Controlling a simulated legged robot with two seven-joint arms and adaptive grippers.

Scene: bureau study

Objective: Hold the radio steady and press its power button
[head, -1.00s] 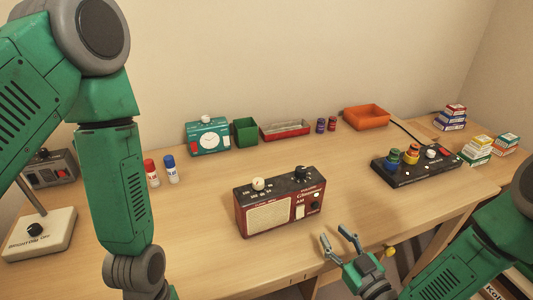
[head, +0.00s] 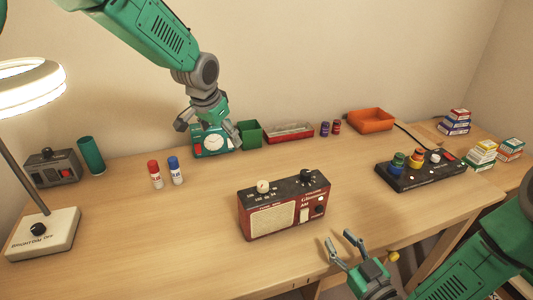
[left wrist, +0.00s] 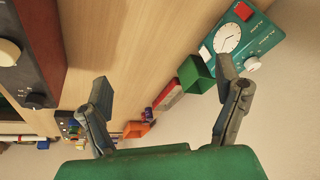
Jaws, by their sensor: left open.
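The red radio (head: 283,207) stands upright on the desk, with a cream speaker grille, a white knob and a dark knob on top, and small controls at the right of its front. Part of it shows large at the left of the left wrist view (left wrist: 38,45). My left gripper (head: 208,135) is open and empty, above and behind the radio, in front of the teal clock (head: 211,152) and partly hiding it. Its spread fingers also show in the left wrist view (left wrist: 164,77). My right gripper (head: 338,237) is open and empty by the desk's front edge, right of the radio.
Red and blue glue bottles (head: 175,170), a green box (head: 249,133), a red tray (head: 288,134) and an orange tray (head: 370,121) stand behind. A black control panel (head: 420,170) is at right. A lamp base (head: 43,233) is at left.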

